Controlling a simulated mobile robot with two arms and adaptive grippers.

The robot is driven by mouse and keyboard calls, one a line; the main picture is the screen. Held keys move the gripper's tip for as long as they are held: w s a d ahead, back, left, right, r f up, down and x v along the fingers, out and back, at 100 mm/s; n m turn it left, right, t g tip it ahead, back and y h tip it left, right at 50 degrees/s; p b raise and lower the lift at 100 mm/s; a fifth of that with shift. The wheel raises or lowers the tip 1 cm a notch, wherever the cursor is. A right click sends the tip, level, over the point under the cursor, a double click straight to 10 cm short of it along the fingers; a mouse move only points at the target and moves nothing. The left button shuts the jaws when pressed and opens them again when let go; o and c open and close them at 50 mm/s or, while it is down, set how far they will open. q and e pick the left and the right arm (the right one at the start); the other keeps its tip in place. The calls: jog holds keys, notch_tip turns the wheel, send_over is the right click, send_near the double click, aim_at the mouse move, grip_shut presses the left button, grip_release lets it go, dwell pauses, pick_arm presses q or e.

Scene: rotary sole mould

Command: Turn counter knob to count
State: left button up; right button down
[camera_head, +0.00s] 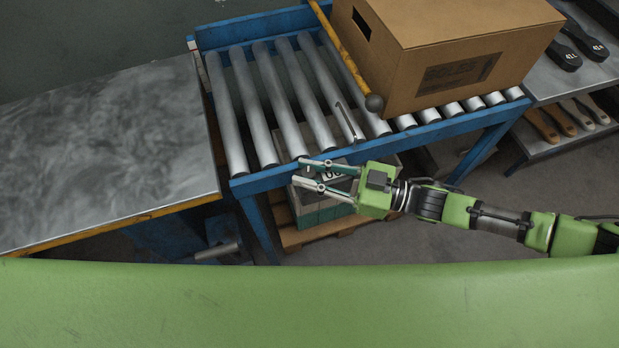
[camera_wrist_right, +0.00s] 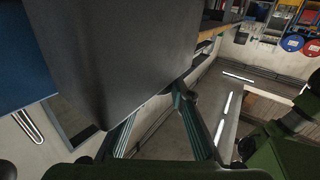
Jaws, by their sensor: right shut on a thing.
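A counter (camera_head: 333,175) with a light digit window shows at the front rail of the roller conveyor, partly covered by my right gripper. My right gripper (camera_head: 309,172) reaches in from the right, its two fingers a little apart on either side of the counter's front. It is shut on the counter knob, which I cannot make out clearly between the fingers. In the right wrist view, a large dark grey body (camera_wrist_right: 125,55) fills the space by the fingertips, and the fingers lie at its lower edge. The digits are too small to read surely. My left gripper is not in view.
A cardboard box (camera_head: 450,50) stands on the roller conveyor (camera_head: 262,110), beside an orange bar with a dark round end. A grey-topped table (camera_head: 110,150) is at left. A shelf with shoe soles (camera_head: 565,50) is at right. Crates on a pallet (camera_head: 320,215) sit under the conveyor.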

jog(key=shift+n+g+b, duration=0.5)
jog(key=shift+n+g, duration=0.2)
jog(key=shift+g, duration=0.4)
jog(key=shift+a, duration=0.1)
jog(key=c, duration=1.8)
grip_release()
jog(key=shift+d, duration=0.2)
jog(key=d, duration=0.3)
jog(key=s+d, duration=0.1)
jog(key=d, duration=0.7)
jog(key=shift+s+d, duration=0.2)
jog(key=shift+s, duration=0.1)
